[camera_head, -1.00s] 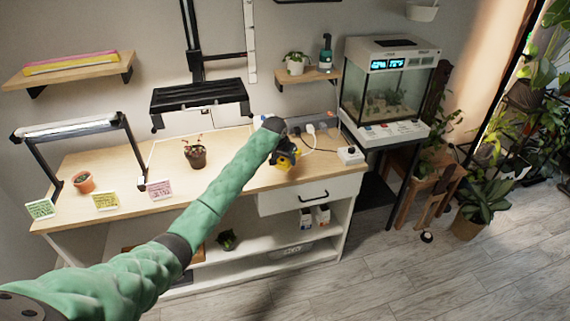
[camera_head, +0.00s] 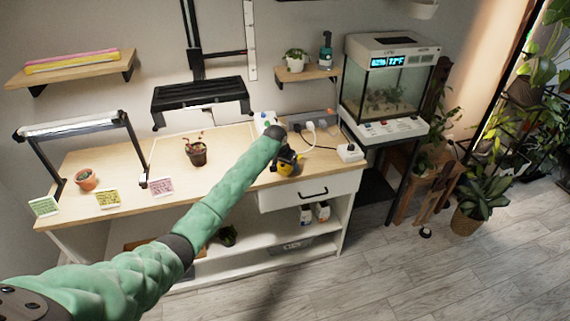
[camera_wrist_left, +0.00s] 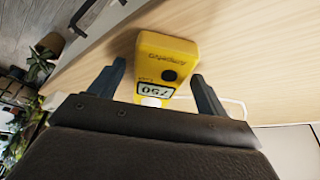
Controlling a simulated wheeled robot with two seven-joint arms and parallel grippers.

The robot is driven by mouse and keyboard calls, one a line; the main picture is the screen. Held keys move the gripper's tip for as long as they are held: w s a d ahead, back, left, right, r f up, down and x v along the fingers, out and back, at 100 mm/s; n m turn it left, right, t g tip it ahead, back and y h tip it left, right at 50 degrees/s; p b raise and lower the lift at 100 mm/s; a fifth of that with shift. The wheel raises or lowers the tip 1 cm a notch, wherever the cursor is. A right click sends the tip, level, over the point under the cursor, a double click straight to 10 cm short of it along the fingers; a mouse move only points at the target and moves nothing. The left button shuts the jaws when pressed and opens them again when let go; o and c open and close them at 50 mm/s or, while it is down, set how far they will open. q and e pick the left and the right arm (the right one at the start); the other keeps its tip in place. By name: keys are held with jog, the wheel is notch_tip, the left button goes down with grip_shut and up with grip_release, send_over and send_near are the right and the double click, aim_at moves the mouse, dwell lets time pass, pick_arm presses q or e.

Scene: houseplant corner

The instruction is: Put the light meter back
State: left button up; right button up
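The yellow light meter (camera_head: 289,170) is on the wooden bench top near its front edge, right of centre, partly hidden by my left gripper (camera_head: 288,157). In the left wrist view the meter (camera_wrist_left: 165,58) shows its display reading 750, a dark round button and a pale round part. The two fingers of my left gripper (camera_wrist_left: 160,84) stand apart on either side of its lower end. A gap shows at the left finger; contact at the right finger is unclear. My right gripper is not in view.
A power strip (camera_head: 322,123) with plugs and cables lies behind the meter, with a white box (camera_head: 350,152) to its right. A potted plant (camera_head: 197,154), lamp stand (camera_head: 73,128) and small cards stand leftward. An aquarium (camera_head: 393,90) stands at right.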

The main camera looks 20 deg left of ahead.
pick_arm(q)
jog(key=shift+r, duration=0.15)
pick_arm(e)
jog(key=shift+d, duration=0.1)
